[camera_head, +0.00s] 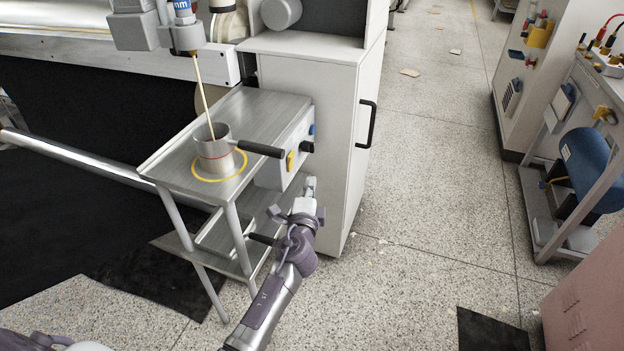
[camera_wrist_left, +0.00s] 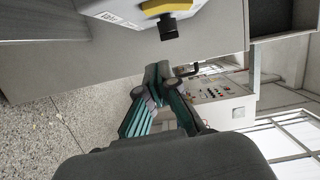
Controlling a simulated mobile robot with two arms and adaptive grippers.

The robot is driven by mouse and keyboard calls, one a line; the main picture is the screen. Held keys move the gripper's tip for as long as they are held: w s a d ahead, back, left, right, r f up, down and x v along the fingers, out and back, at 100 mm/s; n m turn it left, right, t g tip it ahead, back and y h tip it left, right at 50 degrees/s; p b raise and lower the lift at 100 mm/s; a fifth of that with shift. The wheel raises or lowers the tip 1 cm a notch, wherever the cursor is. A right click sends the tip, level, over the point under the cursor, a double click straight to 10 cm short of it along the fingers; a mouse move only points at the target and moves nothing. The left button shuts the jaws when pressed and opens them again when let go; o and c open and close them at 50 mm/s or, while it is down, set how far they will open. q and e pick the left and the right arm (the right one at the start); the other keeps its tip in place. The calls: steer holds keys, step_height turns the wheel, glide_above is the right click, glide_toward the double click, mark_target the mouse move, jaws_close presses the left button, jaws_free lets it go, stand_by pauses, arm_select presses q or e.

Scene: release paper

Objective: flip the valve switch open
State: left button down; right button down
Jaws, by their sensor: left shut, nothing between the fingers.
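A light grey control box (camera_head: 275,172) is fixed to the right side of the metal table. On its face are a yellow switch part (camera_head: 290,160), a black knob (camera_head: 307,147) and a blue knob (camera_head: 311,130). I cannot tell for sure which one is the valve switch. In the left wrist view, a yellow part (camera_wrist_left: 166,6) with a black knob (camera_wrist_left: 168,27) shows at the top. My left gripper (camera_head: 310,184) is shut and empty, below and slightly right of the box's face. Its fingertips (camera_wrist_left: 163,72) are apart from the knob. My right gripper is out of view.
A metal cup (camera_head: 214,158) with a thin stick stands on the table (camera_head: 265,105); a black handle reaches toward the box. A white cabinet (camera_head: 345,190) with a black handle stands right behind it.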

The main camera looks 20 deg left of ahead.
arm_select(q)
steer(key=v, duration=0.7)
steer(key=shift+s+a+f, duration=0.2)
